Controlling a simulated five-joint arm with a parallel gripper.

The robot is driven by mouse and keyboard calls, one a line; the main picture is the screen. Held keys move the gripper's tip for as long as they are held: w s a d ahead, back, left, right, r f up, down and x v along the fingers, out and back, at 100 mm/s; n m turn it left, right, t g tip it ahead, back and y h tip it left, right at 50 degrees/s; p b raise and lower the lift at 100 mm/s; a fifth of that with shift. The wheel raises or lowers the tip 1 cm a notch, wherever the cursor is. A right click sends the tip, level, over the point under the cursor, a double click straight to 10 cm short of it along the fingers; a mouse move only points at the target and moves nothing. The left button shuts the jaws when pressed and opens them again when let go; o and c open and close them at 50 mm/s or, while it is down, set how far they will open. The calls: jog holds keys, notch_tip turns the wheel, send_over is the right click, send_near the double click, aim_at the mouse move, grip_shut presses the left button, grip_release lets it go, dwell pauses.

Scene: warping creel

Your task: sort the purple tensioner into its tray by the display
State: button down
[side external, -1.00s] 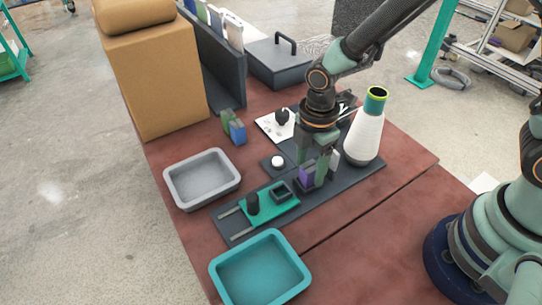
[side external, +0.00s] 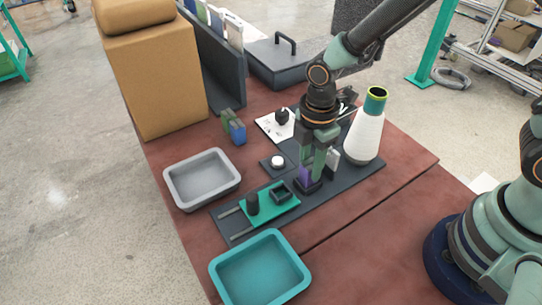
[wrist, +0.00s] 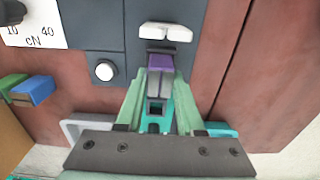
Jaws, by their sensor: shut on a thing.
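The purple tensioner (side external: 304,175) stands on the dark plate (side external: 350,180) in the side view, partly hidden by a finger. In the wrist view the tensioner (wrist: 160,62) is between the green fingertips. My gripper (side external: 312,174) points down and is shut on it, low over the plate. A grey tray (side external: 165,178) is at left, and a teal tray (side external: 304,278) is in front; both look empty. A white card (side external: 264,124) with a black knob lies behind; its scale (wrist: 35,22) reads 10, 40 and cN in the wrist view. I cannot tell which thing is the display.
A white cone (side external: 363,138) stands close right of my gripper. A green board (side external: 283,207) with dark parts lies in front left. A white button (side external: 277,161) is behind it. Blue and green blocks (side external: 235,129) and a tan box (side external: 155,85) are at back left.

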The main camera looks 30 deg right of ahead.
aim_at(311, 165)
jog(key=shift+r, duration=0.3)
jog(key=shift+r, duration=1.4)
jog(key=shift+r, duration=1.5)
